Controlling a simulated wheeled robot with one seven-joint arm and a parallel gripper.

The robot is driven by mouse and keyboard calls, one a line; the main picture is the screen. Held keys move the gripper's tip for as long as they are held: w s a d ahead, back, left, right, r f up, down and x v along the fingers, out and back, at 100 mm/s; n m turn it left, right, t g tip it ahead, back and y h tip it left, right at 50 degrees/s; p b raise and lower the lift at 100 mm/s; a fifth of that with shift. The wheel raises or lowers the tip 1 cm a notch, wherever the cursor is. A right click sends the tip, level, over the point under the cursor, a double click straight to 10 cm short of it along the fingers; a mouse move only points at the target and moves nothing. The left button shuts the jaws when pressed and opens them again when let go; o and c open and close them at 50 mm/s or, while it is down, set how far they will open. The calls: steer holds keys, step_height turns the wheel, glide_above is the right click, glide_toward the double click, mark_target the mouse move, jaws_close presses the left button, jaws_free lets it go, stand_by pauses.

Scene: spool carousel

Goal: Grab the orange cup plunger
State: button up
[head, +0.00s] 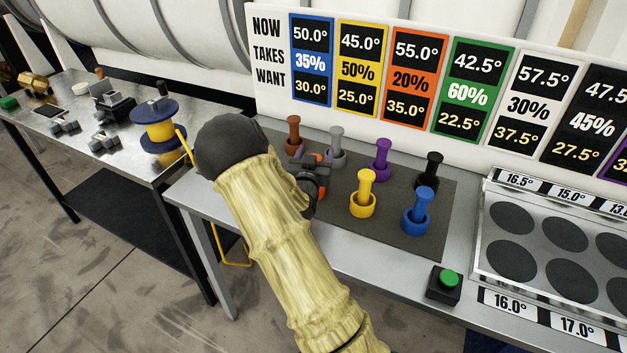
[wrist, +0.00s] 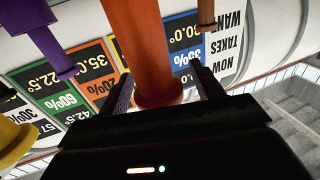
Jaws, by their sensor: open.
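The orange cup plunger (wrist: 142,48) fills the middle of the wrist view, its shaft running between my two fingers. In the head view only small orange parts of it (head: 319,157) show, because my gripper and arm cover most of it. My gripper (wrist: 163,88) is open, with one finger on each side of the shaft and a visible gap to each. In the head view my gripper (head: 309,163) is low over the dark mat (head: 404,240), at the orange plunger. Whether a finger touches it cannot be told.
Close by stand a brown plunger (head: 293,132), a grey plunger (head: 337,148), a purple plunger (head: 381,157), a yellow plunger (head: 363,195), a blue plunger (head: 418,212) and a black plunger (head: 430,172). A green button (head: 447,278) sits at the front edge. A sign (head: 268,95) stands behind.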

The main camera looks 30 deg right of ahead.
stand_by(0.4)
jaws_close()
steer(key=shift+a+r, duration=0.1)
steer(key=shift+r, duration=0.3)
step_height(320, 180, up, 9)
steer(key=shift+r, duration=0.15)
stand_by(0.7)
